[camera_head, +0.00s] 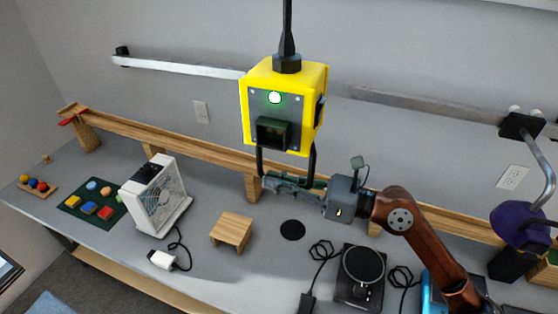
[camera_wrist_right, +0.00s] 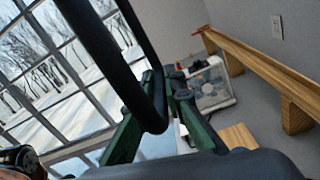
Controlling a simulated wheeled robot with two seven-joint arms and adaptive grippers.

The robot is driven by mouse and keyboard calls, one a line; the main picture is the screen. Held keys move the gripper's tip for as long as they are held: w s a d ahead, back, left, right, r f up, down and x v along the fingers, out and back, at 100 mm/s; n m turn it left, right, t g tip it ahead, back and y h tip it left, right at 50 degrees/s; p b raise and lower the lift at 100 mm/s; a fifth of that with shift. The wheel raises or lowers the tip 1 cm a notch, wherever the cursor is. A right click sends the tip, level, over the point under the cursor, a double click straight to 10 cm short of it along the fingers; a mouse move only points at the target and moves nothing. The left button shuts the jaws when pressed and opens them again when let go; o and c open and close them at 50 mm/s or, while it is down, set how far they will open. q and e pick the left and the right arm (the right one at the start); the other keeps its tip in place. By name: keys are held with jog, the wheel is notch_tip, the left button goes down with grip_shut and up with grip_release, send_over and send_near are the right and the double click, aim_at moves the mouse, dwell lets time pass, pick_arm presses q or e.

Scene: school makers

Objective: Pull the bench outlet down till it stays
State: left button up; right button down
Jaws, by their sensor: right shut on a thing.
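The bench outlet is a yellow box (camera_head: 256,108) hanging on a black cord (camera_head: 288,30) above the bench, in the middle of the head view. Its grey front has a lit green light and a dark socket. A black loop handle (camera_head: 312,163) hangs under the box. My right gripper (camera_head: 285,184) is shut on the bottom of this handle, coming from the right. In the right wrist view the black handle (camera_wrist_right: 153,100) passes between the green fingers (camera_wrist_right: 160,118). My left gripper is not in view.
Below on the bench are a white fan (camera_head: 158,194), a white plug (camera_head: 162,260) on a cord, a small wooden stool (camera_head: 232,230) and a black turntable-like device (camera_head: 360,278). A wooden rail (camera_head: 200,150) runs along the back. A purple lamp (camera_head: 515,222) stands at right.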

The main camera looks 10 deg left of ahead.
notch_tip(320, 180, down, 5)
jog(key=shift+r+b, duration=0.1)
jog(key=shift+b, duration=0.65)
jog(key=c, duration=2)
grip_release()
jog(key=shift+c, duration=0.2)
jog(key=shift+d, duration=0.15)
jog(key=d, duration=0.4)
jog(key=s+d, duration=0.1)
jog(key=d, duration=0.6)
jog(key=shift+s+d, duration=0.3)
jog(key=shift+s, duration=0.1)
jog(key=shift+r, duration=0.15)
